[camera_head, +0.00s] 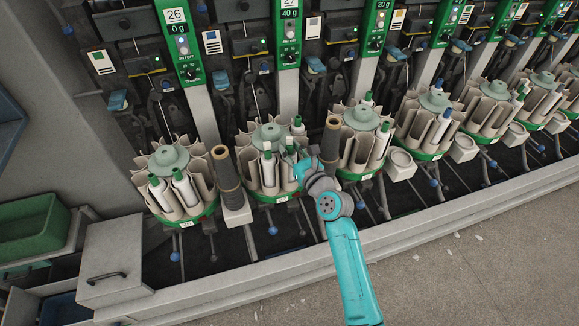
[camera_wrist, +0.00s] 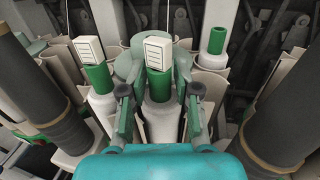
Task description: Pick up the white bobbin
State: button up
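A white bobbin (camera_wrist: 160,120) with a green top stands upright in a holder pocket, in the middle of the wrist view. A small white block with dark lines (camera_wrist: 157,52) shows at its top. My gripper (camera_wrist: 160,115) is open, with one finger on each side of this bobbin and gaps visible between. In the head view my gripper (camera_head: 298,162) is at the front of the second round holder (camera_head: 270,133) from the left. A second white bobbin (camera_wrist: 101,103) with a green top and similar block stands to the left; it also shows in the head view (camera_head: 268,170).
Another white bobbin (camera_wrist: 213,50) stands behind right. More round holders line the machine. A grey ledge (camera_head: 420,215) runs along the front, with open floor beyond.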

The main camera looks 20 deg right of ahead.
grip_shut()
jog(key=shift+r, duration=0.15)
